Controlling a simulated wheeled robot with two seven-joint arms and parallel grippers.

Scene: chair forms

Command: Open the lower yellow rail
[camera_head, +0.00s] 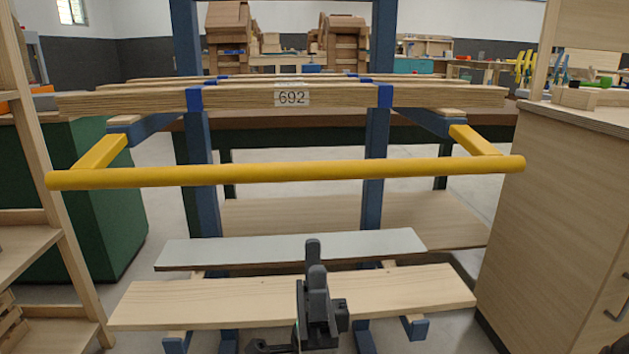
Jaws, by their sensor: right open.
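One yellow rail (290,172) runs level across the front of a blue-framed rack, with a short yellow arm at each end running back to the blue brackets. It is a single long bar below the timber beams; no second yellow rail shows. My right gripper (315,262) points up at the bottom middle, in front of the lower boards. It is open and empty, seen nearly edge-on, with one finger partly behind the other. In the picture its fingertips are below the yellow rail and apart from it. My left gripper is not in view.
Timber beams with a "692" label (291,98) lie above the rail. A grey-white board (290,248) and a wooden board (200,303) lie low on the rack. A wooden cabinet (555,200) stands right, a wooden shelf (50,250) left. The space between rail and boards looks open.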

